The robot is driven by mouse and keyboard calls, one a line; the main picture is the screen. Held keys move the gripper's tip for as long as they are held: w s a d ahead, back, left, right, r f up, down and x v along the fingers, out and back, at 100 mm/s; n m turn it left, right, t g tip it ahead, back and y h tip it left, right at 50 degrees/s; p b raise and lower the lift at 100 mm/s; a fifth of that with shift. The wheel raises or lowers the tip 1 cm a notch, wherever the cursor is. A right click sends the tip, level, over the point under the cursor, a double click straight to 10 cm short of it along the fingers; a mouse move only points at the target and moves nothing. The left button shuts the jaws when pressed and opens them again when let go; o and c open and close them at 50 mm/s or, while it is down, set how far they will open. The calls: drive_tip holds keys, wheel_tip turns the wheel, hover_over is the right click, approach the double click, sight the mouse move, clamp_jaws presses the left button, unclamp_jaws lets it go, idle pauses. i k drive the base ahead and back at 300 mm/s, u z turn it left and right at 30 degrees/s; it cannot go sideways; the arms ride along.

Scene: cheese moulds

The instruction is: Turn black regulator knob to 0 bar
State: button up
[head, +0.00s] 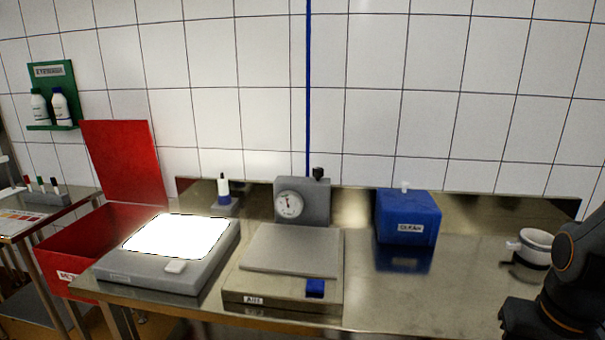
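The black regulator knob (318,173) stands on top of a grey block at the back of the steel bench. A round white gauge (289,204) sits on the block's front; its dark needle points roughly up, but the scale is too small to read. The block stands at the back of a press unit (283,295) with a sloping grey plate, a blue button (315,288) and a small label on its front. Nothing touches the knob. Dark links of my arm show at the lower right, well away from it. My gripper's fingers are not in view.
A lit white panel (178,236) is left of the press, beside an open red bin (124,160). A blue box (408,217) is to the right, then a white cup (536,246) near my arm. The bench front between blue box and arm is clear.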

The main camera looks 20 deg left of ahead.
sight(318, 173)
drive_tip(key=u, duration=1)
drive_tip(key=i, duration=0.1)
drive_tip(key=u, duration=0.05)
